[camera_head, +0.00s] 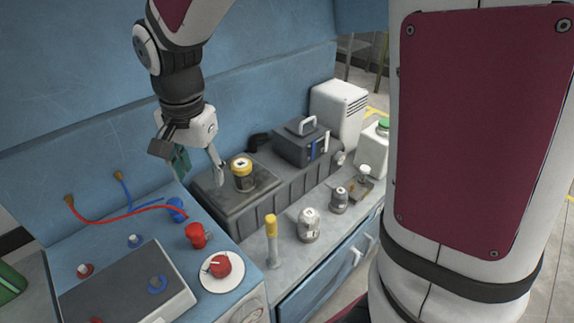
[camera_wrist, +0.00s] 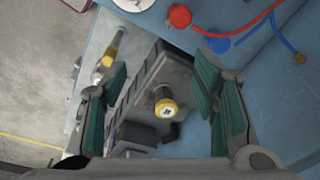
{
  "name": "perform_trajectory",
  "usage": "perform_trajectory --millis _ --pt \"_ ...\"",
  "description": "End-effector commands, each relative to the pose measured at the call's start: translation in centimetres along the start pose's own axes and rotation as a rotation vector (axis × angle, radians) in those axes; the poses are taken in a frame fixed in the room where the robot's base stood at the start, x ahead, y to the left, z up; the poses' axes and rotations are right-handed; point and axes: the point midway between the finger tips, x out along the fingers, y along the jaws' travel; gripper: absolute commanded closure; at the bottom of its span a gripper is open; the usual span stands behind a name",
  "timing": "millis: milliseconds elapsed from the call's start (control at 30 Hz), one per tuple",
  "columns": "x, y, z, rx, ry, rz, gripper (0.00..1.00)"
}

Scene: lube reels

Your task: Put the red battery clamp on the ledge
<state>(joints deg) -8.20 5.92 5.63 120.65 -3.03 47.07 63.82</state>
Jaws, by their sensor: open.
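My gripper (camera_head: 200,170) is open and empty, fingers pointing down near a jar with a yellow lid (camera_head: 242,175). In the wrist view the jar (camera_wrist: 165,105) shows between the parted teal finger pads. A red knob-like piece (camera_head: 197,235) stands on the blue bench near a red cable (camera_head: 120,213); a red piece also shows in the wrist view (camera_wrist: 180,16). Another red round piece (camera_head: 220,265) sits on a white disc. The raised ribbed grey block (camera_head: 262,203) under the jar may be the ledge.
A dark box with a handle (camera_head: 301,142) and a white vented unit (camera_head: 338,112) stand behind. A grey panel (camera_head: 125,290) lies on the blue bench. A blue cable (camera_head: 125,195) lies behind.

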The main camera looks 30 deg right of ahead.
Motion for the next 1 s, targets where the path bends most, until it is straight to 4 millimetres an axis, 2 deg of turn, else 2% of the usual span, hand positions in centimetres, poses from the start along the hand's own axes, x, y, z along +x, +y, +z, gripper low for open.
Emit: perform_trajectory --millis 33,100,300,400,600,700,800,1000 --pt "-1.9 1.4 -0.1 -0.051 0.022 -0.023 0.46" --pt "-3.9 3.4 -0.1 -0.136 0.050 -0.048 0.46" --pt "-8.5 9.1 0.8 -0.381 0.138 -0.101 0.46" --pt "-10.0 12.0 1.7 -0.501 0.187 -0.121 0.46" --pt "-11.5 16.5 3.5 -0.710 0.278 -0.141 0.46" --pt "-11.7 17.8 4.2 -0.779 0.308 -0.143 0.46" --pt "-11.8 18.5 4.5 -0.818 0.324 -0.143 0.46" --pt "-11.8 18.7 4.7 -0.835 0.329 -0.142 0.46"
